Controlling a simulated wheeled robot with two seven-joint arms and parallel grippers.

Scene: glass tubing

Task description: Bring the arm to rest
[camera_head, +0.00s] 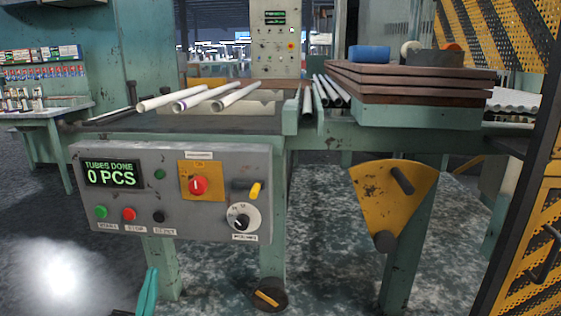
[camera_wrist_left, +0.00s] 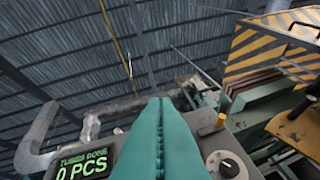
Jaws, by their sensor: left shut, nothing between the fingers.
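My left gripper (camera_head: 148,291) shows at the bottom edge of the head view, left of centre, as a teal finger pair pointing up. In the left wrist view its teal fingers (camera_wrist_left: 160,105) are pressed together with nothing between them. The gripper is below and in front of the grey control panel (camera_head: 170,225), apart from it as far as I can tell. The panel's display (camera_head: 112,173) reads "TUBES DONE 0 PCS". A red knob (camera_head: 198,185) on a yellow plate and a white dial (camera_head: 239,217) sit to its right. My right gripper is not in view.
Several glass tubes (camera_head: 235,95) lie on the machine bed behind the panel. A yellow quadrant plate with a lever (camera_head: 372,193) stands to the right. A yellow-black mesh guard (camera_head: 530,230) bounds the far right.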

